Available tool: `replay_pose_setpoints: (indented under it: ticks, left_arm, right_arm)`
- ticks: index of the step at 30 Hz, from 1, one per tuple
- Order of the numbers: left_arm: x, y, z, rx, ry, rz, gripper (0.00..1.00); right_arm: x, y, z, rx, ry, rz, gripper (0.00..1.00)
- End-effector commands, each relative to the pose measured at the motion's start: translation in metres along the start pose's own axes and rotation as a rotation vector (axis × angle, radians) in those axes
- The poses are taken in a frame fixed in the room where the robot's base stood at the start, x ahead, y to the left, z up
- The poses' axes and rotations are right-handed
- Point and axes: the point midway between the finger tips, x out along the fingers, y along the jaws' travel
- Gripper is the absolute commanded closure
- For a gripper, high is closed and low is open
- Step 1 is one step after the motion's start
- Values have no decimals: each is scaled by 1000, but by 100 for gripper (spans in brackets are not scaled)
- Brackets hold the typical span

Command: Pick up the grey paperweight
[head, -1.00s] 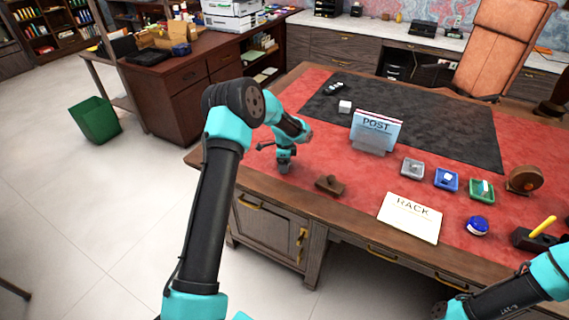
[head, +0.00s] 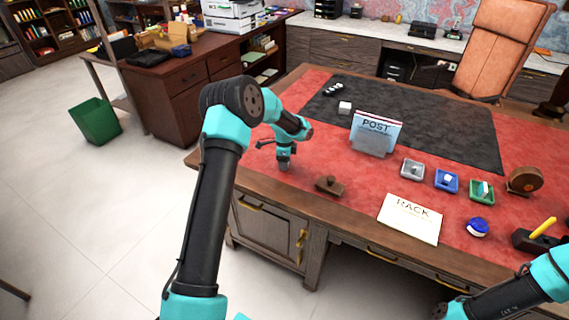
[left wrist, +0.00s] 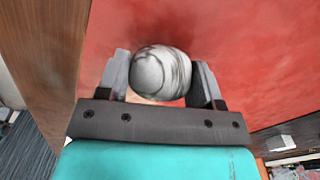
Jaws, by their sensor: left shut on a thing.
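The grey paperweight (left wrist: 161,73) is a rounded grey-and-white marbled stone. In the left wrist view it sits between the two fingers of my left gripper (left wrist: 160,80), which is shut on it. In the head view my left gripper (head: 284,166) points down over the red leather near the desk's front left corner. The paperweight is hard to make out there behind the gripper.
A brown wooden block (head: 329,186) lies just right of my left gripper. The desk's wooden edge (head: 270,194) is close in front.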

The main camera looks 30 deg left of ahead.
Motion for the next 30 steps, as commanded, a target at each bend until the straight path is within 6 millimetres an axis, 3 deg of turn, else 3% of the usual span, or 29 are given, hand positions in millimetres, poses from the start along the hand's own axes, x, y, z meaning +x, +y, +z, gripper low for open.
replay_pose_setpoints:
  ticks: [4, 11, 24, 30]
  left_arm:
    - [-20, 0, 0, -1, 1, -3, 68]
    - [-23, 28, -4, 2, 0, 1, 68]
    - [-31, 114, -16, 3, -1, 1, 68]
    - [-33, 144, -21, 3, 0, 0, 68]
  right_arm:
    - [0, 0, 0, 0, 0, 0, 57]
    - [0, 0, 0, 0, 0, 0, 57]
    - [0, 0, 0, 0, 0, 0, 57]
    - [0, 0, 0, 0, 0, 0, 57]
